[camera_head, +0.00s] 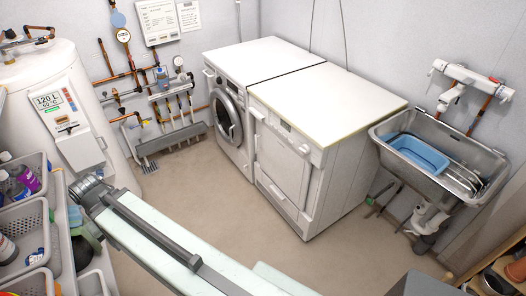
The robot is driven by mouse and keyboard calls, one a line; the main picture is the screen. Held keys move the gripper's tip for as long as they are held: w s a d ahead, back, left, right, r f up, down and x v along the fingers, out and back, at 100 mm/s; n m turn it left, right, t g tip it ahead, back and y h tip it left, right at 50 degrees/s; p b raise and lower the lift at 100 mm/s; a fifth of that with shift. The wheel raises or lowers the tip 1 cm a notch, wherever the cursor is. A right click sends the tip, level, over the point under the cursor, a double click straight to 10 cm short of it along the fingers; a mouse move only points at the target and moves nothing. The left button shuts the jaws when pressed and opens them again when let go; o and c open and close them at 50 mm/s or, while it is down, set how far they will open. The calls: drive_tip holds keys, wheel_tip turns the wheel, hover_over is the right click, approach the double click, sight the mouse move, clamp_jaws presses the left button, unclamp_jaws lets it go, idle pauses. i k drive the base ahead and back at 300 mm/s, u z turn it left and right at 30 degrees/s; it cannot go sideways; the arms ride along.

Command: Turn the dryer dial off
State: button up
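The dryer (282,165) is the right-hand white machine of the pair, in the middle of the head view. Its front has a squarish closed door and a narrow control panel along the top edge. A small dark display (285,127) shows on that panel. A small round shape near the panel's right end may be the dial (304,149), but it is too small to read its setting. My gripper cannot be made out in this view, and nothing is seen touching the dryer's panel.
A washing machine (231,118) with a round door adjoins the dryer's left. A metal sink (480,160) holding a blue basin (418,153) is at the right. A white boiler (35,85) and crates (22,216) stand left. The brown floor (215,190) before the machines is clear.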

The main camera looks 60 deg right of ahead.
sight(305, 149)
drive_tip(key=u, duration=0.55)
drive_tip(key=k, duration=1.9)
drive_tip(key=z, duration=0.35)
drive_tip(key=i, duration=1.65)
drive_tip(key=u, duration=0.1)
